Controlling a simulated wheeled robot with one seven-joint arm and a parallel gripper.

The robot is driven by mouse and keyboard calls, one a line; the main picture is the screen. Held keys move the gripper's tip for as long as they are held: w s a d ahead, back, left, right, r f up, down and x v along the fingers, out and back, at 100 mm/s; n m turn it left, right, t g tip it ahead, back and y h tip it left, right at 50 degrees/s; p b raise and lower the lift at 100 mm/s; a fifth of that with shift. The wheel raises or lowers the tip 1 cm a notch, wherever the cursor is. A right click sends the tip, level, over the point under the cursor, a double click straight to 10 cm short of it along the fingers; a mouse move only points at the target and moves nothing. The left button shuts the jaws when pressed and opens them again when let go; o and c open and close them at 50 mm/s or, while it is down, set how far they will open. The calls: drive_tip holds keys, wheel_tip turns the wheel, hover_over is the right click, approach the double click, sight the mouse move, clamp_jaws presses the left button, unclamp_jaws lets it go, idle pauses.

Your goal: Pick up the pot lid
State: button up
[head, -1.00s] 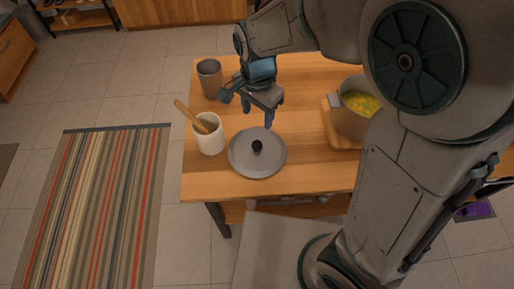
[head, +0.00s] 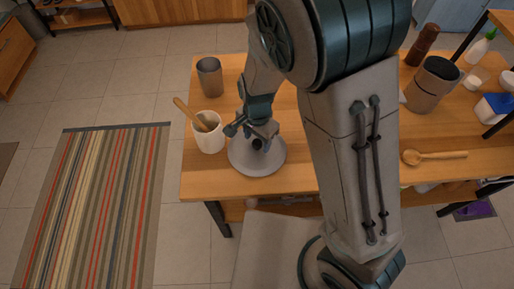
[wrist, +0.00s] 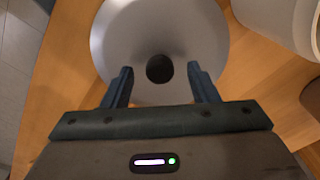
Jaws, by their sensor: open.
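The pot lid (head: 258,163) is a round grey disc with a dark knob, lying on the wooden table near its front left edge. In the wrist view the lid (wrist: 120,40) fills the upper middle, and its black knob (wrist: 159,69) shows between my fingers. My gripper (head: 257,142) is right over the lid. In the wrist view my gripper (wrist: 161,85) is open, one finger on each side of the knob with a gap to both. I cannot tell how far the fingertips are above the lid.
A white crock (head: 209,138) with a wooden spoon stands close left of the lid. A grey-brown cup (head: 209,77) stands behind it. At the right are a dark-topped canister (head: 432,85) and a wooden spoon (head: 436,156). My arm hides the table's middle.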

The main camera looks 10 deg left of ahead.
drive_tip(key=shift+f, duration=0.2)
clamp_jaws()
drive_tip(key=shift+r, duration=0.2)
